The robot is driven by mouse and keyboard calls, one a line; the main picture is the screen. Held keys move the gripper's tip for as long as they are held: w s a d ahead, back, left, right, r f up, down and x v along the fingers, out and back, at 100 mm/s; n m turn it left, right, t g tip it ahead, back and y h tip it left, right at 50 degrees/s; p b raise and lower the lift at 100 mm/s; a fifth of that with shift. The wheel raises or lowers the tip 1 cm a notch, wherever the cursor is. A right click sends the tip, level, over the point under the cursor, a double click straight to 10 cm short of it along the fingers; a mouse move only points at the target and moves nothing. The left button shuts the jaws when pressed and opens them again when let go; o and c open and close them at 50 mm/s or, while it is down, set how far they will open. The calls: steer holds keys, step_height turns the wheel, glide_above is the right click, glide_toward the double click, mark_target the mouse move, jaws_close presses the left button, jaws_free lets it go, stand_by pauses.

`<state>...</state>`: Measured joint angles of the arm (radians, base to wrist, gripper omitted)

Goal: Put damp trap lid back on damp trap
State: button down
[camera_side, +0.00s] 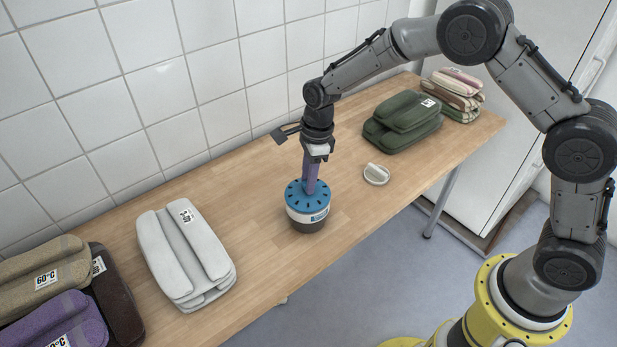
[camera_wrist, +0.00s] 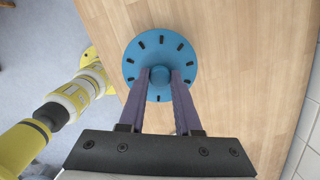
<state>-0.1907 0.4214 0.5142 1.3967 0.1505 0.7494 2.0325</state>
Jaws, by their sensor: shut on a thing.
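The blue damp trap lid (camera_side: 294,201) is a round disc with dark slots and a central knob. In the side view it lies level on top of the damp trap (camera_side: 302,226), a round tub with a white labelled band and dark base. I see no clear gap between them. My gripper (camera_side: 310,190) points down from above, with purple fingers. In the wrist view my gripper (camera_wrist: 160,77) is shut on the knob of the lid (camera_wrist: 144,54). The lid hides the tub there.
A white round knob-like piece (camera_side: 376,175) lies to the right on the wooden table (camera_side: 262,262). Folded grey (camera_side: 181,252) and green (camera_side: 402,122) towels lie either side, with more towels at both ends. A tiled wall (camera_side: 160,90) runs behind.

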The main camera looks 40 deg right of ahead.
steer(key=shift+f, duration=0.45)
stand_by(1.0)
steer(key=c, duration=0.5)
jaws_free()
steer(key=shift+o, duration=0.2)
steer(key=o, duration=0.4)
steer(key=shift+r, duration=0.15)
steer(key=shift+r, duration=3.4)
steer(key=shift+d, duration=0.1)
